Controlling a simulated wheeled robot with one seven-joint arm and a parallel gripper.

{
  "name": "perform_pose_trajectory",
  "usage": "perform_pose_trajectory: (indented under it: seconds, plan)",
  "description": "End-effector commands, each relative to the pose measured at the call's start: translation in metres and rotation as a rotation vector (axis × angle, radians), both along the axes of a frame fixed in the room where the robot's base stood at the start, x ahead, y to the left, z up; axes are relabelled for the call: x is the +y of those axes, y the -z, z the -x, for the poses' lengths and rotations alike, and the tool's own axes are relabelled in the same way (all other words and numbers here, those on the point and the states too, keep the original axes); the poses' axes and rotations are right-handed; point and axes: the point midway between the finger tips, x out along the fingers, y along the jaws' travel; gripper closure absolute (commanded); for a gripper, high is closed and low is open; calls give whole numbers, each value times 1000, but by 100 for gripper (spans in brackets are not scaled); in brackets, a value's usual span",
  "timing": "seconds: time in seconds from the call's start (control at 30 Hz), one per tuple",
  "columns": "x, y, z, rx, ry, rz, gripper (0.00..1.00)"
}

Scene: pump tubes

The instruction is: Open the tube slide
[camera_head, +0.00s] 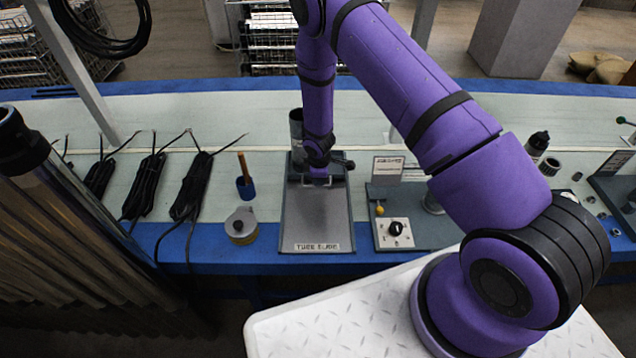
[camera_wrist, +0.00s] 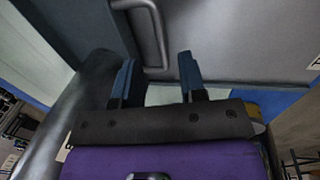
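The tube slide (camera_head: 318,222) is a flat grey metal plate on a dark base, with a "TUBE SLIDE" label at its front edge. A bent metal handle (camera_wrist: 161,38) on the grey surface shows in the wrist view. My gripper (camera_head: 319,180) is over the back part of the plate, pointing down. In the wrist view my gripper (camera_wrist: 157,72) has its two blue fingers apart, with part of the handle showing between and beyond them. I cannot tell whether a finger touches the handle. My arm hides part of the slide's back end.
A dark upright cylinder (camera_head: 296,127) stands behind the slide. Left are a blue cup (camera_head: 246,188), a round grey-and-yellow item (camera_head: 241,226) and black cable bundles (camera_head: 145,187). Right is a panel with a black knob (camera_head: 395,229).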

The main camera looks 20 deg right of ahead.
Motion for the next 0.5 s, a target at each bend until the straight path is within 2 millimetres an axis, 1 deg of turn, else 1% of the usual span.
perform_pose_trajectory:
  seconds: [0.03,0.2,0.3,0.5]
  plan:
    - [0,9,-2,0,0,0,62]
    - [-2,32,-6,0,0,0,62]
    - [-2,41,-7,0,0,0,62]
    - [-3,48,-9,-1,0,0,62]
